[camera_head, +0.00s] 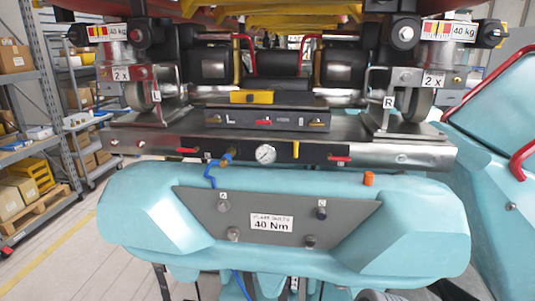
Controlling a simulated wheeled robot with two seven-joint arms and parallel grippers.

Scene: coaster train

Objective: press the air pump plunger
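No part in view is clearly marked as the air pump plunger. A small orange cylinder (368,179) stands upright on the top edge of the teal body (130,215), right of centre. A round white pressure gauge (265,154) sits on the dark bar behind that body. A blue hose (210,172) runs from a blue fitting (227,157) left of the gauge down towards the teal body. I cannot tell which of these belong to the pump. Neither of my grippers shows in the head view.
A grey plate (275,250) marked "40 Nm" with several knobs is on the teal front. Above the bar are wheel brackets labelled L (140,90) and R (400,98). A shelf rack (45,90) stands left. A red rail (522,160) is at right.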

